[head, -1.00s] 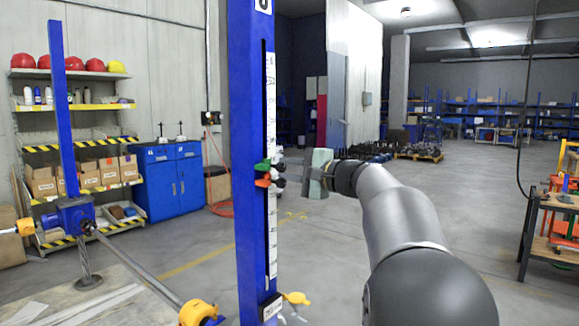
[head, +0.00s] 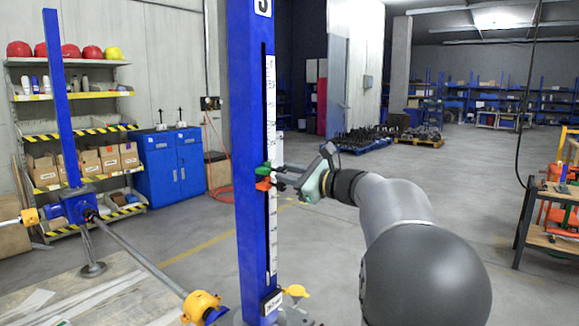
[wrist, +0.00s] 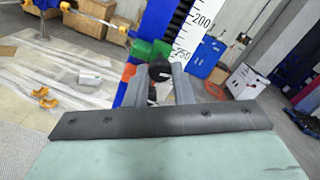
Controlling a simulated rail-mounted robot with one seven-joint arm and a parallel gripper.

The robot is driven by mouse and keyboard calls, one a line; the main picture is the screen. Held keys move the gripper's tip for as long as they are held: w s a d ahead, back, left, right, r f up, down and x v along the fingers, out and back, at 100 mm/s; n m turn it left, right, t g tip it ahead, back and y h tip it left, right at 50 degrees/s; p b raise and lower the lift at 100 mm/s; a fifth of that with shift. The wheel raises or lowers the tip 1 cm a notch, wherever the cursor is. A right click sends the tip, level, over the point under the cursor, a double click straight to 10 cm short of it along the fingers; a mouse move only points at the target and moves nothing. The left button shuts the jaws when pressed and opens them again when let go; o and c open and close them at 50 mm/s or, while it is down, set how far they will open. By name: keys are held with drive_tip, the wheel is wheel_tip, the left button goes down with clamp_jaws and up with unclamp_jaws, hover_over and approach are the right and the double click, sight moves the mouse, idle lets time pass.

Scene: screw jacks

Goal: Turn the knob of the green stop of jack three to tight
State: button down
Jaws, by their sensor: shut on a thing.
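Jack three is the tall blue column (head: 246,130) with a white scale and a "3" label at its top in the head view. Its green stop (head: 263,168) sits just above the orange stop (head: 264,185). In the wrist view the green stop (wrist: 150,48) is behind a round black knob (wrist: 160,70), and the orange stop (wrist: 129,72) is lower left. My gripper (head: 281,174) reaches in from the right at the green stop's height. Its two fingers are shut on the black knob, one on either side. The fingers partly hide the knobs in the head view.
A second, shorter blue jack column (head: 60,110) stands at left, with a grey shaft (head: 140,256) running to a yellow coupling (head: 201,305). A yellow part (head: 296,292) is at jack three's foot. The floor behind is open.

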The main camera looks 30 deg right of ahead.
drive_tip(key=shift+m+p, duration=0.7)
drive_tip(key=shift+m, duration=0.4)
drive_tip(key=shift+f, duration=0.1)
drive_tip(key=c, duration=1.2)
unclamp_jaws()
drive_tip(key=shift+c, duration=0.2)
drive_tip(key=b+v, duration=0.3)
drive_tip(key=v, duration=1.4)
drive_tip(key=shift+s+d, duration=0.2)
